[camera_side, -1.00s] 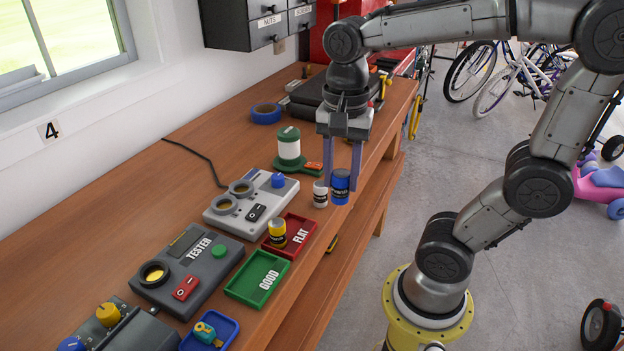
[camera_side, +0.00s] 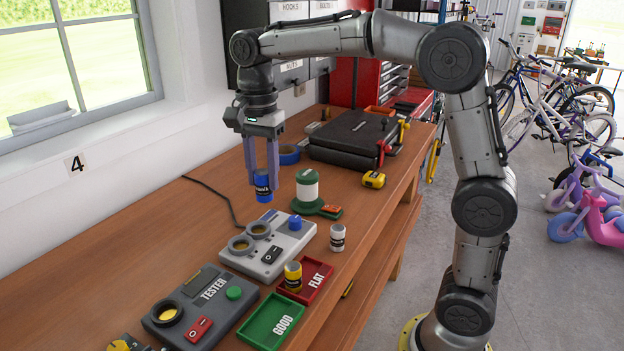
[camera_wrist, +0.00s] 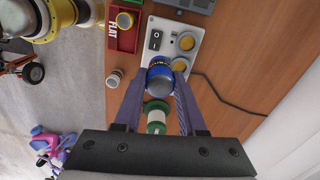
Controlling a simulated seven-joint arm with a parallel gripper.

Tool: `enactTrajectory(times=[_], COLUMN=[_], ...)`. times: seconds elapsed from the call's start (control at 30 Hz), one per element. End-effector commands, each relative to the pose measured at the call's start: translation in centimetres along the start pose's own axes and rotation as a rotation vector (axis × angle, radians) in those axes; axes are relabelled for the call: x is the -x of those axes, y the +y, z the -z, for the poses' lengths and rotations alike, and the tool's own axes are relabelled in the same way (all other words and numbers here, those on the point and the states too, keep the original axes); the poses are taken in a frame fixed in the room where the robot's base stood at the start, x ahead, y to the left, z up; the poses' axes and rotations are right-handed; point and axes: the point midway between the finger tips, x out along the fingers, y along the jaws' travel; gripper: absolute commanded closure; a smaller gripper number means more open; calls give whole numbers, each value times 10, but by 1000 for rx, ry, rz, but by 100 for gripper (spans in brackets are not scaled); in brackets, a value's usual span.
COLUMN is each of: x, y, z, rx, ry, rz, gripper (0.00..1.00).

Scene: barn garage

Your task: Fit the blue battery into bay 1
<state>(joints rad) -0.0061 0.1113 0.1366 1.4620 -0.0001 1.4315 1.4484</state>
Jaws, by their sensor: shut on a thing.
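My gripper (camera_side: 262,172) is shut on the blue battery (camera_side: 263,190) and holds it upright above the bench, behind the light grey box. In the wrist view the blue battery (camera_wrist: 160,80) sits between the fingertips (camera_wrist: 160,88). The grey box (camera_side: 286,262) has two round dark-rimmed bays with yellowish insides, one nearer the front (camera_side: 240,245) and one farther back (camera_side: 258,230). Both look empty. I cannot read which is bay 1. The box also carries a blue knob (camera_side: 295,222) and a black switch (camera_side: 271,255).
A white battery (camera_side: 337,238) stands right of the box. A yellow battery (camera_side: 292,276) stands in the red FLAT tray (camera_side: 318,272). The green GOOD tray (camera_side: 272,322) and TESTER (camera_side: 205,300) lie in front. A green-and-white spool (camera_side: 306,188) stands close right of my gripper.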

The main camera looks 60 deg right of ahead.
Motion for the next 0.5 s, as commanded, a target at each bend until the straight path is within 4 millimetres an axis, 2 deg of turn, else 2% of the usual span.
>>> enactTrajectory(times=[0.03, 0.1, 0.2, 0.33, 0.5], x=[-8, -20, -39, -58, -71], y=[-16, -35, -55, -64, -65], z=[-1, -2, -4, -8, -10], rx=[5, 10, 20, 30, 34], ry=[0, 0, 0, 0, 0], rz=[-4, -4, -4, -2, 0], gripper=[100, 100, 100, 100, 100])
